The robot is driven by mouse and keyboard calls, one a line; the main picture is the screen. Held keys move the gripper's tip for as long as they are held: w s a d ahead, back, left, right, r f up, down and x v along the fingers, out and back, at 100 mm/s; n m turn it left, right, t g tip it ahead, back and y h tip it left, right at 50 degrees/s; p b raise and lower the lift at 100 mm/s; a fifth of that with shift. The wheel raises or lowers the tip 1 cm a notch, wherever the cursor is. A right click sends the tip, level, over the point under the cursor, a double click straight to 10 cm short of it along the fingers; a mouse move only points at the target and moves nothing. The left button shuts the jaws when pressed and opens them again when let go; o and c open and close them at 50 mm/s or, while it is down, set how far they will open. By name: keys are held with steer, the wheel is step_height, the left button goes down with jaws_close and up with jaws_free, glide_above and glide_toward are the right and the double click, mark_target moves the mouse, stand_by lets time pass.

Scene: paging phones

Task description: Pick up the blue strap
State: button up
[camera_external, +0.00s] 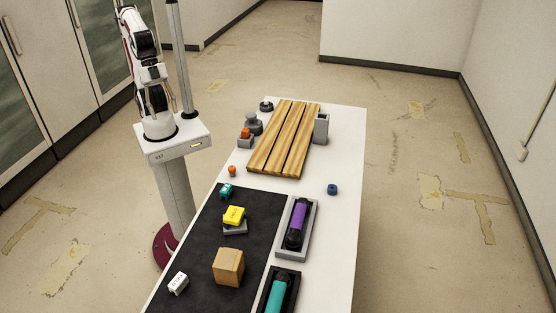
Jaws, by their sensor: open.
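A small blue ring-shaped item (333,189), which looks like the blue strap, lies on the bare white right part of the table. Nothing touches it. My gripper (155,101) appears as dark parts low on the folded arm, open and far from the blue strap. Its fingers are too small to make out clearly, and I see nothing held in it.
A slatted wooden board (284,139) lies behind the strap, with a grey upright block (321,128) at its right. A grey tray (313,228) holds a purple-and-black item (297,224) in front. A dark mat (205,249) bears a wooden cube (228,267) and small blocks.

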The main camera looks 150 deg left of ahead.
steer(key=w+a+f+m+g+y, duration=0.1)
steer(key=w+a+m+y, duration=0.4)
steer(key=w+a, duration=0.85)
steer(key=w+a+f+m+g+y, duration=0.15)
steer(key=w+a+m+y, duration=0.4)
steer(key=w+a, duration=0.8)
steer(key=w+a+f+m+t+y, duration=0.1)
steer(key=w+a+f+m, duration=0.4)
steer(key=a+f, duration=0.2)
steer(key=w+a+f+m+t+y, duration=0.1)
steer(key=w+a+f+m+t, duration=0.1)
steer(key=w+a+f+m, duration=0.4)
steer(key=m, duration=0.3)
glide_toward(335, 192)
steer(key=a, duration=0.2)
steer(key=a+r+t+h, duration=0.1)
steer(key=shift+s+a+n, duration=0.1)
steer(key=shift+s+n, duration=0.15)
steer(key=shift+s, duration=0.05)
steer(key=shift+w+f, duration=0.15)
steer(key=shift+f, duration=0.45)
steer(key=shift+a, duration=0.1)
steer(key=shift+x, duration=1.25)
